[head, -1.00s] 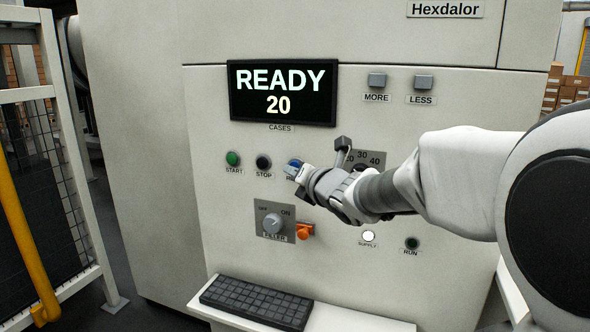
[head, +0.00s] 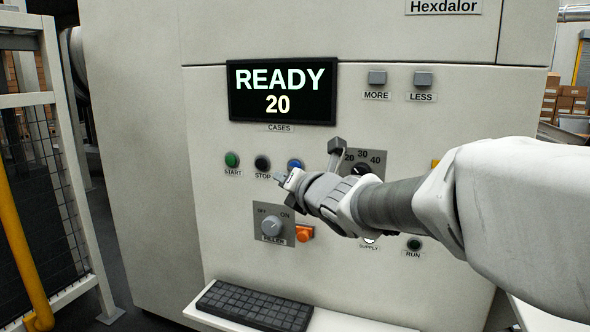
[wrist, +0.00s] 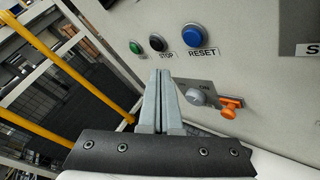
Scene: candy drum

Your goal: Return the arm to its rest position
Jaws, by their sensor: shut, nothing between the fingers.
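My gripper (head: 281,178) is in front of the machine's control panel, below the blue RESET button (head: 296,165). In the wrist view my gripper (wrist: 160,75) has its two fingers together with nothing between them. The fingertips point toward the panel, and I cannot tell the exact gap to it. My arm comes in from the right and hides part of the panel. The screen (head: 283,91) reads READY 20 CASES. The FILLER knob (head: 271,225) sits lower left of my gripper, beside an orange piece (head: 305,233).
The green START button (head: 232,160) and black STOP button (head: 262,163) are left of my gripper. A keyboard (head: 256,305) lies on a shelf below. A yellow-railed fence (head: 22,245) stands at the left. Boxes (head: 566,100) are at the far right.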

